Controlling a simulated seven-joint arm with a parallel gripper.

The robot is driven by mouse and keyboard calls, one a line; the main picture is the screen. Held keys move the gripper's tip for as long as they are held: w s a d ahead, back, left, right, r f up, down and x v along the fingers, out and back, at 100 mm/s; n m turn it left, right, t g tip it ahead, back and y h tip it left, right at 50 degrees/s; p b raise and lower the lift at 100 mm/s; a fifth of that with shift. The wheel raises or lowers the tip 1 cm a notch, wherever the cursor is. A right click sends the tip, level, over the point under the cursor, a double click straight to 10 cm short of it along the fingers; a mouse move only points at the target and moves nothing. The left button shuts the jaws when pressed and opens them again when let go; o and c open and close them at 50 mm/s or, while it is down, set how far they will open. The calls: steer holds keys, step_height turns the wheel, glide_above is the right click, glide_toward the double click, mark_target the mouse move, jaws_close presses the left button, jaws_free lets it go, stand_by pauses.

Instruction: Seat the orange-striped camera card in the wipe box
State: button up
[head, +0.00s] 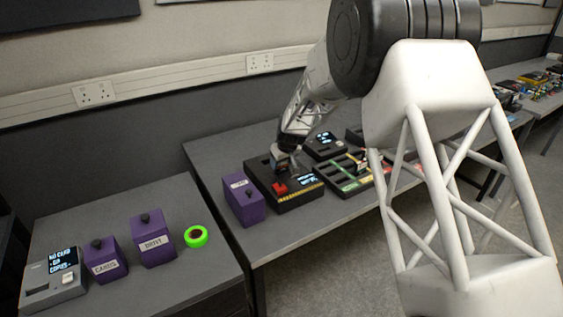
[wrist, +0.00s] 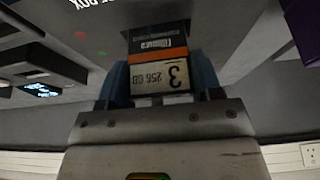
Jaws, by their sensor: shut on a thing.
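My gripper (wrist: 160,85) is shut on the orange-striped camera card (wrist: 160,58). The card has a dark blue end, an orange stripe and a pale label reading "3" and "256 GB", upside down in the wrist view. Blue fingertips press on its two sides. The black wipe box (head: 300,195) has a red part on top and a small lit display.
A purple box (head: 243,201) stands close to the wipe box's left. A black device with a screen (head: 325,146) and a sectioned tray (head: 350,186) are behind and right. On the left table are two purple boxes (head: 108,259), a grey reader (head: 52,283) and green tape (head: 197,237).

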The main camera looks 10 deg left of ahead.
steer(key=shift+f, duration=0.35)
stand_by(0.3)
steer(key=o, duration=1.2)
steer(key=shift+r, duration=3.75)
